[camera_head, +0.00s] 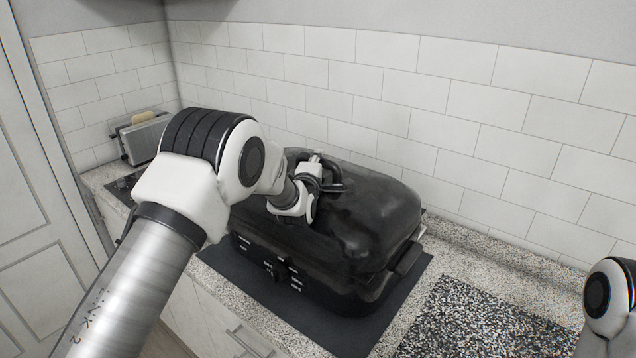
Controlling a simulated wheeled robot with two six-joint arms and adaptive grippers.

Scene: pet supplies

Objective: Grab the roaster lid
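The black roaster lid (375,208) sits on the black roaster base (318,285), which stands on a dark mat on the counter. A dark handle (334,172) rises from the top of the lid. My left gripper (328,184) is over the lid at the handle, with its fingers right beside or around it. The fingers are dark against the dark lid, so I cannot tell whether they are closed on the handle. My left arm hides the left part of the lid. Only a piece of my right arm shows at the lower right edge; its gripper is out of view.
A toaster (142,136) with bread stands at the back left of the counter. A black speckled board (480,322) lies to the right of the roaster. The white tiled wall (400,80) is close behind the roaster. The speckled counter (455,252) is bare at the back right.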

